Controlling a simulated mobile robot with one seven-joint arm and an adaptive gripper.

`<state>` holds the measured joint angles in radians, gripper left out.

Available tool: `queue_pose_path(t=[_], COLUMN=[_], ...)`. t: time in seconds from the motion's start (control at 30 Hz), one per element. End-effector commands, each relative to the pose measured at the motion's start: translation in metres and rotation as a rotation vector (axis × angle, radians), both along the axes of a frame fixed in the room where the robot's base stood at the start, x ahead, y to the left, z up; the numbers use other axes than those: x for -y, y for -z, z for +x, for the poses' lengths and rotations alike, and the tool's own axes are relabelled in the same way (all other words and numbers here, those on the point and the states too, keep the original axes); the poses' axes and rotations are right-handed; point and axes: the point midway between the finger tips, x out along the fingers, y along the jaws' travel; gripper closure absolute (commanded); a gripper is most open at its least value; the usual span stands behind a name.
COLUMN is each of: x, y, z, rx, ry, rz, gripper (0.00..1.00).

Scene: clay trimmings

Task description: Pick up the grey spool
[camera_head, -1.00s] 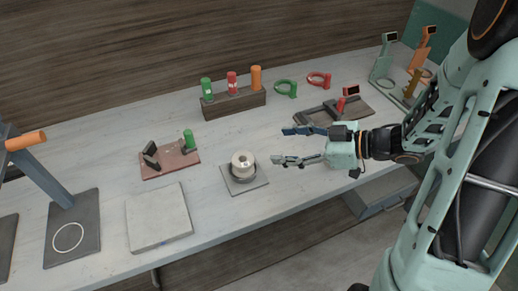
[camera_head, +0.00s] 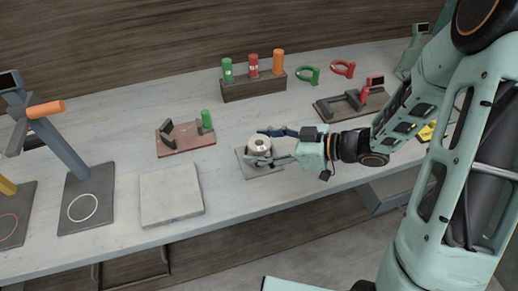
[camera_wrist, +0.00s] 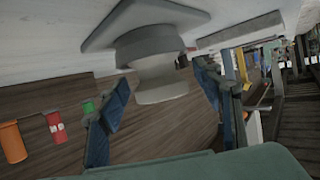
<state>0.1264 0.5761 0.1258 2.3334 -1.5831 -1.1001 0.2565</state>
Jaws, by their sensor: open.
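The grey spool (camera_head: 260,143) is a pale grey cylinder with a hole in its top. It stands upright in a dark round holder on a square grey plate (camera_head: 243,163) near the table's front edge. My gripper (camera_head: 268,146) is open and horizontal, reaching from the right, with one finger behind the spool and one in front. In the wrist view the spool (camera_wrist: 160,85) appears upside down between the two blue-padded fingers (camera_wrist: 160,92). Whether the fingers touch it cannot be told.
A wooden block (camera_head: 254,88) with green, red and orange cylinders stands behind. A reddish plate (camera_head: 186,146) with a green-topped fixture and a pale square slab (camera_head: 170,194) lie to the left. A dark fixture board (camera_head: 352,104) is behind my arm. The table between these is clear.

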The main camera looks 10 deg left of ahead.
Motion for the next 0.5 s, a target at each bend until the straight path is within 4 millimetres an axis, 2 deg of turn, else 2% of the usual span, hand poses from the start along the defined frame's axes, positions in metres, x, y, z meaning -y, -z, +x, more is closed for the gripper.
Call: queue_pose_path(t=[0.27, 0.5], x=[-0.0042, -0.0040], y=[0.0020, 0.0019], z=[0.0007, 0.0006], rx=[0.001, 0.001], ry=[0.001, 0.001], rz=[-0.001, -0.001], gripper=[0.40, 0.65])
